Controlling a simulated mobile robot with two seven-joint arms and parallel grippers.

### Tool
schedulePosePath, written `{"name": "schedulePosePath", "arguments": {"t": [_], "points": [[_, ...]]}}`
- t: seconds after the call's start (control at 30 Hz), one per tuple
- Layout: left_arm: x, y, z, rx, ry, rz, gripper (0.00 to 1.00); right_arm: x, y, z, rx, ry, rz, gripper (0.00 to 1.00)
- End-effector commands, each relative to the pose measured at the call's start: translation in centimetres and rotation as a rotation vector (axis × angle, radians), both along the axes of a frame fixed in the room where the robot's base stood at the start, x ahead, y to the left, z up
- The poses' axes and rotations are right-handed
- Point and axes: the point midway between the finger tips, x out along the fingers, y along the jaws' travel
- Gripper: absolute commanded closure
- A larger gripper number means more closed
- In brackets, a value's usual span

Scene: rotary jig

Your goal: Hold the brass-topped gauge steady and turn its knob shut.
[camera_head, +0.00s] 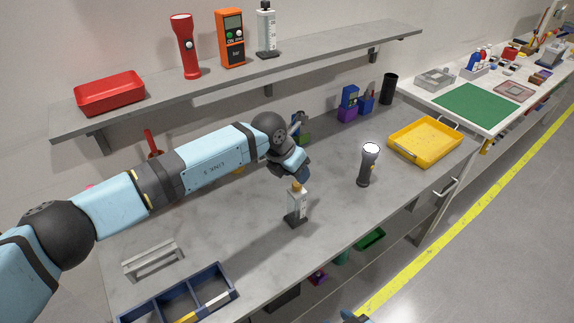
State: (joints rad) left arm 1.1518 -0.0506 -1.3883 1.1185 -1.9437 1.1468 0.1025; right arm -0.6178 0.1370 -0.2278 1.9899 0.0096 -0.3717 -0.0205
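A small gauge (297,207) with a pale body, a brass-orange top and a dark base stands upright on the grey workbench. My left arm reaches in from the left. Its dark wrist end and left gripper (302,173) are just above and behind the gauge's top in the picture. The fingers are too small and dark to tell whether they are open or whether they touch the gauge. The knob cannot be made out clearly. My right gripper is not in view; only a small blue piece, probably of my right arm, shows at the bottom edge.
A flashlight (368,163) stands right of the gauge, with a yellow tray (451,137) beyond. A blue divided bin (232,275) and a grey rack (153,258) lie front left. A shelf (330,53) above holds a red tray, red flashlight, orange meter and another gauge.

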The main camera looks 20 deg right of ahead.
Motion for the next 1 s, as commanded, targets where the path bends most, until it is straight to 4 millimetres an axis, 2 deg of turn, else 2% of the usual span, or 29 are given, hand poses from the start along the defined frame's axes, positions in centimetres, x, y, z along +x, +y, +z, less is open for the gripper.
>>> {"name": "schedulePosePath", "arguments": {"t": [0.03,0.13,0.17,0.27,0.37,0.5,0.7,0.8,1.0], "points": [[1.1,0.7,0.4,0.050,-0.034,0.003,0.57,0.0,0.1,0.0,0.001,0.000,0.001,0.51],[2.0,1.5,0.7,0.099,-0.065,0.006,0.57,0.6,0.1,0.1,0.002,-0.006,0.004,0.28],[2.1,1.6,0.8,0.105,-0.069,0.007,0.57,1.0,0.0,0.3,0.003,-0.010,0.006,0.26],[2.2,1.6,0.8,0.110,-0.071,0.008,0.57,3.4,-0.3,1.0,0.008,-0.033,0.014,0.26],[2.1,1.6,0.8,0.107,-0.070,0.007,0.57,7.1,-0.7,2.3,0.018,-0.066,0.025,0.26],[2.1,1.6,0.8,0.105,-0.069,0.007,0.57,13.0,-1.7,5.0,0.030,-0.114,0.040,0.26],[2.1,1.6,0.8,0.104,-0.068,0.007,0.57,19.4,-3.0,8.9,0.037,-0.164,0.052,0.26],[2.1,1.6,0.8,0.104,-0.068,0.007,0.57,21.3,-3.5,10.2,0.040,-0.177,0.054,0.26],[2.0,1.5,0.7,0.103,-0.068,0.006,0.57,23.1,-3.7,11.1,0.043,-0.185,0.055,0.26]]}}
